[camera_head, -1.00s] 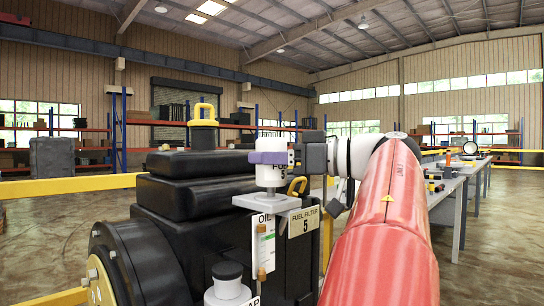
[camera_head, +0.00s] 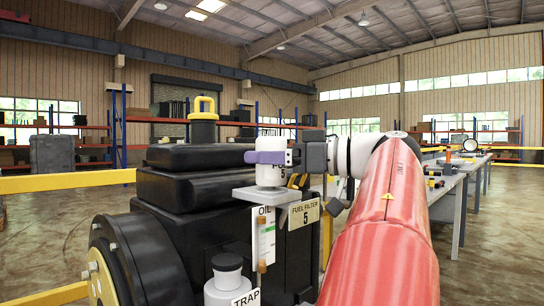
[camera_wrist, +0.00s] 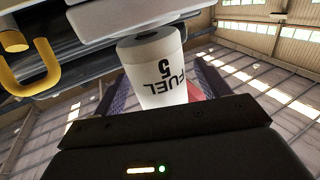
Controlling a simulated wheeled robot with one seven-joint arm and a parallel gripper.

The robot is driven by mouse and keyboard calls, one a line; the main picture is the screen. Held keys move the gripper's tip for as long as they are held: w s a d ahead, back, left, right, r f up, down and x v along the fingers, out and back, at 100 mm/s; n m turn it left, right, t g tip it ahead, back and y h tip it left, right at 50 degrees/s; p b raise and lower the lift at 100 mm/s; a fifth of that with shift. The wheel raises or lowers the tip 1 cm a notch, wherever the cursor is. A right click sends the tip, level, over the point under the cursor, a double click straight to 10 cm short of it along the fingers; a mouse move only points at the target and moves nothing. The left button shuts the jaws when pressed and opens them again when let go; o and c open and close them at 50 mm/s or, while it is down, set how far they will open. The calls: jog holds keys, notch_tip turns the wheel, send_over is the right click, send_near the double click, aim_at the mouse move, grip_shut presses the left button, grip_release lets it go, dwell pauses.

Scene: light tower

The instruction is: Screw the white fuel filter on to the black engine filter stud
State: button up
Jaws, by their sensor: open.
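The white fuel filter (camera_head: 270,175) stands upright over the grey bracket (camera_head: 276,194) on the engine, above the "FUEL FILTER 5" plate (camera_head: 305,213). The engine filter stud is not clearly visible; the filter and bracket hide that spot. My gripper (camera_head: 267,157) has its purple fingers on either side of the filter's upper part, open. In the wrist view the filter (camera_wrist: 160,75) is between the purple fingers, with its "FUEL 5" print upside down. A dark edge shows at its bracket end. Whether filter and bracket touch fully I cannot tell.
A yellow handle (camera_wrist: 45,68) is near the filter. A workbench (camera_head: 450,180) stands at right.

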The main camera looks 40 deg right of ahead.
jog(key=shift+s+d, duration=0.1)
jog(key=v, duration=0.7)
jog(key=shift+s+p, duration=0.3)
jog(key=shift+d, duration=0.1)
jog(key=shift+c, duration=0.3)
